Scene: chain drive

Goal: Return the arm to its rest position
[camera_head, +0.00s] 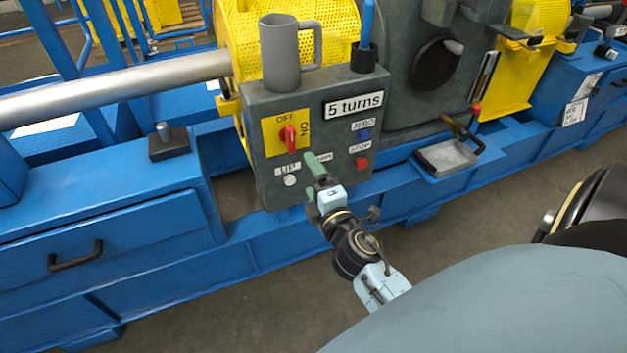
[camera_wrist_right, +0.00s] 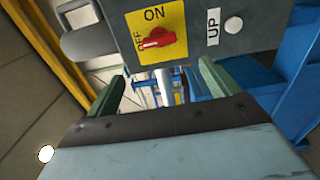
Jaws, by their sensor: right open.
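My right gripper (camera_head: 318,172) is in front of the lower part of the grey control box (camera_head: 345,108), near the UP button (camera_head: 290,180). In the right wrist view its two green fingers (camera_wrist_right: 160,88) stand wide apart with nothing held between them. The box's red knob (camera_wrist_right: 156,40) on a yellow plate shows beyond the fingers, its bar lying toward the OFF side. I cannot tell from the pictures whether a finger touches the box. My left gripper is not in view.
A grey mug (camera_head: 283,62) and a blue-handled tool in a dark holder (camera_head: 363,58) stand on the box. A small tray (camera_head: 447,157) sits on the blue machine bed to its right. A drawer handle (camera_head: 75,256) juts out at left. Floor is open in front.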

